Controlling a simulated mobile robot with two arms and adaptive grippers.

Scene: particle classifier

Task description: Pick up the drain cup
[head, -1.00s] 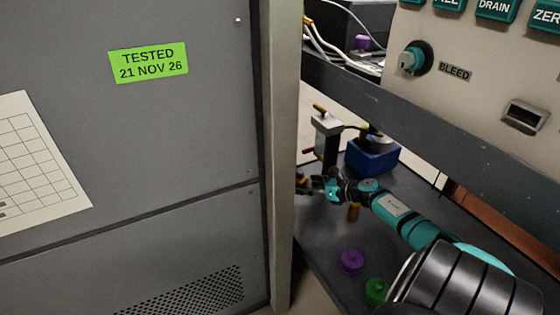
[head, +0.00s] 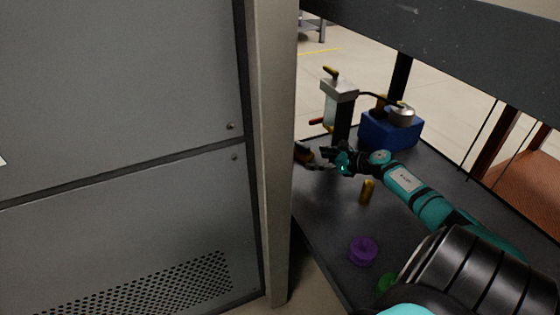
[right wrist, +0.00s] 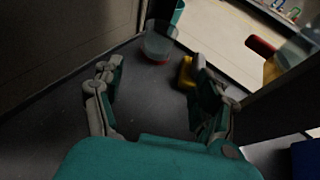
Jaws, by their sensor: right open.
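In the right wrist view, a clear cup with a red base (right wrist: 158,44) stands on the dark bench beyond my fingertips; it looks like the drain cup. My right gripper (right wrist: 151,76) is open, its two fingers apart with nothing between them. In the head view, my right gripper (head: 328,158) is low over the bench near the grey cabinet post, and I cannot make out the cup there. My left gripper is not in view.
A yellow piece (right wrist: 187,73) is close to my right finger. A stand with a clear cylinder (head: 331,108) and a blue box (head: 391,130) stand behind the gripper. A brass cylinder (head: 367,190) and a purple piece (head: 363,251) are nearer. The cabinet post (head: 274,150) borders the bench's left side.

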